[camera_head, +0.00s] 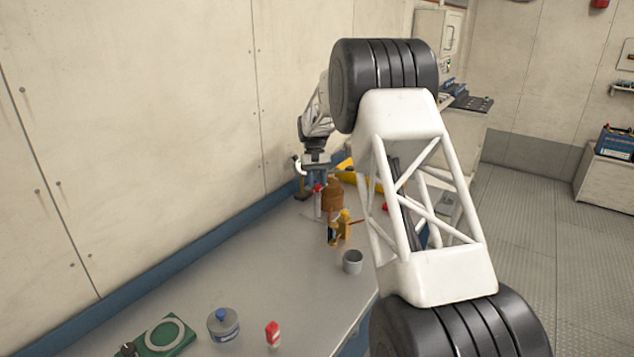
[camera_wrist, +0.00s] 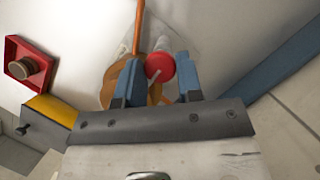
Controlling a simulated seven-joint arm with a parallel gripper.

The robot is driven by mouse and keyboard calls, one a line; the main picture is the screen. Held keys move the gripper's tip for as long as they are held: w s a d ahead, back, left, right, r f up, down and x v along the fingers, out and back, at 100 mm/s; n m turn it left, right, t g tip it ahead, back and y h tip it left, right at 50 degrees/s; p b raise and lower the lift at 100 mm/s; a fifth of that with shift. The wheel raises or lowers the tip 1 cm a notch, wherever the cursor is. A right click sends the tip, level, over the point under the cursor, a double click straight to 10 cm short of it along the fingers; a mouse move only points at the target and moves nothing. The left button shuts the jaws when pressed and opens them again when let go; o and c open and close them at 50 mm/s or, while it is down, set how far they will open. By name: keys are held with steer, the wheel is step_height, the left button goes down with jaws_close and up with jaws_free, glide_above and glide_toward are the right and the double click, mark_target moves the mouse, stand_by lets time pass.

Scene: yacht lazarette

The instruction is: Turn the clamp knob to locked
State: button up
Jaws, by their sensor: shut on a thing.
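My gripper (camera_wrist: 158,82) has its two blue fingers on either side of a red round top (camera_wrist: 159,67) with a pale bar across it. It is shut on this red-topped piece, which may be the clamp knob; its setting cannot be read. In the head view my gripper (camera_head: 315,173) is above the back of the bench, over a pale upright piece with a red top (camera_head: 318,189). A brown rounded thing (camera_wrist: 129,74) lies just behind the fingers. A red square box with a tan round knob (camera_wrist: 24,67) stands apart at the left.
A brown jar (camera_head: 333,196), a yellow figure-like thing (camera_head: 343,225) and a grey cup (camera_head: 352,262) stand close on the bench. A blue-capped jar (camera_head: 223,324), a red-topped bottle (camera_head: 273,334) and a green board (camera_head: 163,335) are nearer. The bench middle is clear; a wall borders its left.

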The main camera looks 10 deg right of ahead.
steer(key=o, duration=0.9)
steer(key=shift+r, duration=0.15)
steer(key=shift+v, duration=3.8)
